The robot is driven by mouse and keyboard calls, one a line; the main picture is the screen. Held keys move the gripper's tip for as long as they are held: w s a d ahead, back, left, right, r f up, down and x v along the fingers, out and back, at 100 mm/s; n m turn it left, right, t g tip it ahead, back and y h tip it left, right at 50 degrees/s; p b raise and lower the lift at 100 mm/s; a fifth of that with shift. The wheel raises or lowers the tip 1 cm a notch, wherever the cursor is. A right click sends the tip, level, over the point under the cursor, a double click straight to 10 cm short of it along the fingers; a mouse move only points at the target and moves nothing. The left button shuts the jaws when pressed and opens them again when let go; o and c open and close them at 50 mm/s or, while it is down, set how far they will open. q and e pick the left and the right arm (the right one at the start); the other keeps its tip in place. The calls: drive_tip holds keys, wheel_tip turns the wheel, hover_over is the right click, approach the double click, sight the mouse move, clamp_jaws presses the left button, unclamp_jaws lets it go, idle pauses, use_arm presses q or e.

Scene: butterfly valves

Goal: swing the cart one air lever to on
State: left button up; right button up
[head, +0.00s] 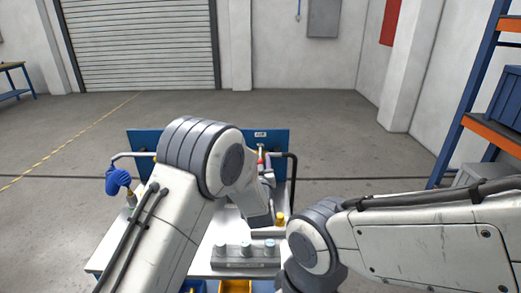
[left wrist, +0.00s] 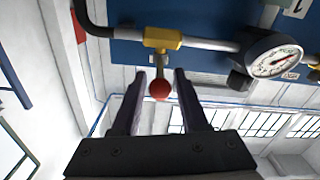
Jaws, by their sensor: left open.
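The cart (head: 225,272) has a light top and a blue back panel (head: 140,139). In the left wrist view, a yellow valve body (left wrist: 162,39) sits on a grey pipe in front of the blue panel (left wrist: 125,52). A short lever ends in a red ball knob (left wrist: 159,89). My left gripper (left wrist: 160,74) is open, with one dark finger on each side of the knob and gaps showing. In the head view, my left gripper (head: 266,176) is mostly hidden behind my left arm, near a bit of red at the panel. My right gripper is out of view.
A round gauge (left wrist: 271,55) sits beside the valve in the left wrist view. A blue object (head: 118,181) hangs at the cart's left side. A grey holder (head: 244,263) with several round pieces stands on the cart top. An orange and blue rack (head: 466,95) stands at right.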

sight(260, 148)
use_arm(q)
drive_tip(key=shift+w+p, duration=0.55)
drive_tip(key=shift+w, duration=2.25)
drive_tip(key=shift+c, duration=0.2)
clamp_jaws()
